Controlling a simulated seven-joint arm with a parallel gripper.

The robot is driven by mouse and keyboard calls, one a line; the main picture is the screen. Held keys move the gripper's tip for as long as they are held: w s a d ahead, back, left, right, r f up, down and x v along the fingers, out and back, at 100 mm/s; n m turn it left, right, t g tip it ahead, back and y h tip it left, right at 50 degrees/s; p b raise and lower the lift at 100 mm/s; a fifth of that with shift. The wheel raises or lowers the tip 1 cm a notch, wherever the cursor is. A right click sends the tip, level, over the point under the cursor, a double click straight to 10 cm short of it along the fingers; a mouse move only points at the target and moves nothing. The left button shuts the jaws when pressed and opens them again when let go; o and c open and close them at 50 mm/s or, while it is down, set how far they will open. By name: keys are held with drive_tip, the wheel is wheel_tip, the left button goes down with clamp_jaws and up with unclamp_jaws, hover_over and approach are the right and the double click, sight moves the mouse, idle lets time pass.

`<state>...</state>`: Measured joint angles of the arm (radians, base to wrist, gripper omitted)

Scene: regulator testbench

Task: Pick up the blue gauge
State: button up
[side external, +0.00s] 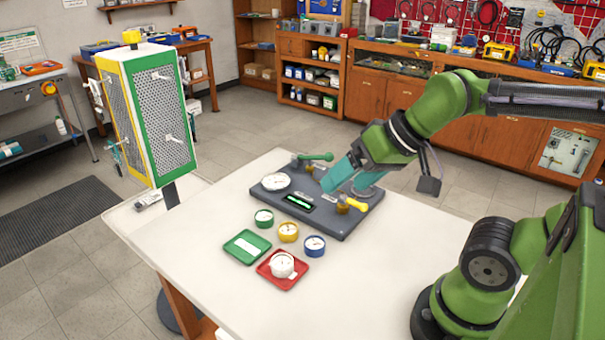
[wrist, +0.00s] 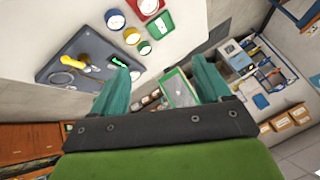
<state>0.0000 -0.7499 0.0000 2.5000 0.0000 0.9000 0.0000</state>
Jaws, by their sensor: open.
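The blue gauge (side external: 314,245) is a small round gauge with a white face and a blue rim. It sits on the white table in front of the dark testbench board, right of the yellow gauge (side external: 288,231). In the wrist view the blue gauge (wrist: 115,19) shows near the top edge, outside the fingers. My gripper (side external: 343,188) has teal fingers and is over the dark board, behind the blue gauge and apart from it. In the wrist view my gripper (wrist: 160,66) has its fingers wide apart with nothing held between them.
A green gauge (side external: 263,218) stands left of the yellow one. A green tray (side external: 232,247) and a red tray (side external: 290,284) holding a white gauge (side external: 282,264) lie in front. The dark board (side external: 318,222) carries a large dial, a green lever and a yellow-handled valve. The table's right side is clear.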

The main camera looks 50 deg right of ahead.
drive_tip(key=shift+c, duration=1.1)
drive_tip(key=n+g+h, duration=0.2)
drive_tip(key=g, duration=0.5)
hover_over(315, 242)
wheel_tip(315, 242, down, 7)
wheel_tip(315, 242, down, 16)
drive_tip(key=shift+f, duration=0.2)
drive_tip(key=c, duration=0.9)
